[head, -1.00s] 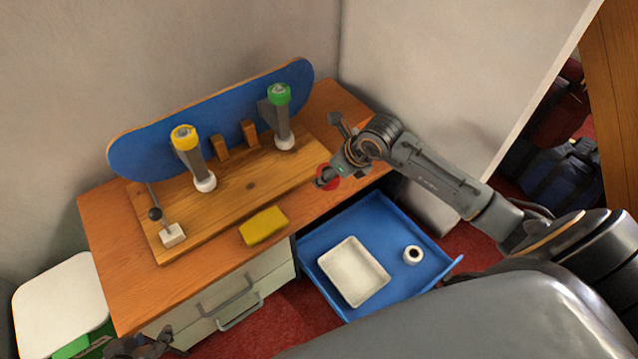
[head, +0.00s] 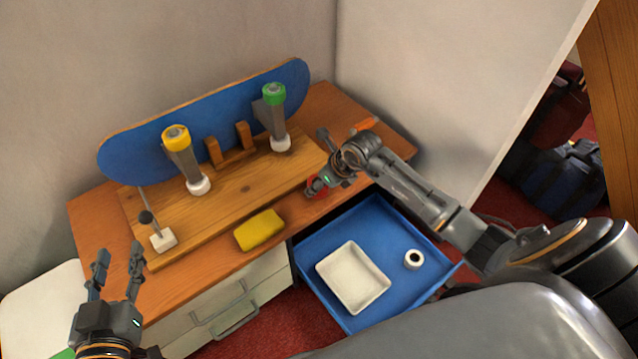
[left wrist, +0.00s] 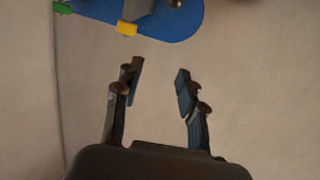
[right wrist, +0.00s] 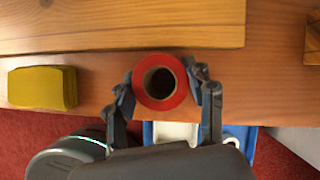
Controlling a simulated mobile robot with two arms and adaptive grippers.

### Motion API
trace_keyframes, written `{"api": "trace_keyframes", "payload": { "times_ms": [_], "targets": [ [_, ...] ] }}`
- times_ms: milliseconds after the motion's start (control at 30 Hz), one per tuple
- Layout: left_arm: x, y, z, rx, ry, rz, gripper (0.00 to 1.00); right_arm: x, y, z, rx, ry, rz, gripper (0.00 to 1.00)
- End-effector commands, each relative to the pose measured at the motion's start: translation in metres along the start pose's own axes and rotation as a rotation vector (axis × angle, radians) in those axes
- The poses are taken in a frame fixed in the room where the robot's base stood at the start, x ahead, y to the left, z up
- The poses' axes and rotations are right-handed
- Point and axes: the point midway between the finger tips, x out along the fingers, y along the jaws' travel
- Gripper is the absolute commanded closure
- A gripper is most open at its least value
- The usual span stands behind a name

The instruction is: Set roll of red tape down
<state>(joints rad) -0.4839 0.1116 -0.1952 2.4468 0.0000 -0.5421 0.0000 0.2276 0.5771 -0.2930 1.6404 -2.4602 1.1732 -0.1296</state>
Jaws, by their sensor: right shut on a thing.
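The roll of red tape (right wrist: 160,64) sits between the fingers of my right gripper (right wrist: 165,88), which is shut on it from both sides. In the head view my right gripper (head: 318,186) holds the red tape (head: 314,181) at the front edge of the wooden bench top (head: 205,272), right of the yellow block. The tape is mostly hidden there by the fingers, and I cannot tell whether it touches the wood. My left gripper (head: 117,270) is open and empty at the bench's front left; its spread fingers also show in the left wrist view (left wrist: 158,85).
A yellow block (head: 260,230) lies on the bench. A blue skateboard (head: 150,150) with yellow and green wheels stands behind a wooden board (head: 240,195). An open blue drawer (head: 405,285) below holds a white tray (head: 375,305) and a white roll (head: 413,259).

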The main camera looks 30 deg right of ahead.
Motion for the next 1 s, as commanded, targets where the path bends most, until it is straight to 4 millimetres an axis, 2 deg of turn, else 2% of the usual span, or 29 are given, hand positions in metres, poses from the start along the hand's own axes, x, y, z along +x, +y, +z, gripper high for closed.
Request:
{"api": "trace_keyframes", "payload": {
  "times_ms": [333,367,433,467,867,1000],
  "targets": [
    [0.000,0.000,-0.003,0.000,0.018,0.001,0.60,0.001,0.000,-0.001,0.000,-0.001,-0.001,0.78],
    [0.000,0.001,-0.004,0.000,0.019,0.001,0.60,0.001,0.000,-0.001,0.000,0.000,0.000,0.40],
    [0.000,0.001,-0.004,0.000,0.018,0.001,0.60,0.001,0.000,-0.001,0.000,0.000,0.000,0.26],
    [0.000,0.001,-0.004,0.000,0.018,0.001,0.60,0.001,0.000,-0.001,0.000,0.000,0.000,0.23],
    [0.000,0.000,-0.002,0.000,0.002,0.000,0.60,-0.002,0.000,0.001,0.000,0.000,-0.001,0.23],
    [-0.004,-0.003,0.017,0.001,-0.105,-0.006,0.60,-0.016,-0.001,0.001,-0.001,0.000,-0.003,0.23]
  ]
}}
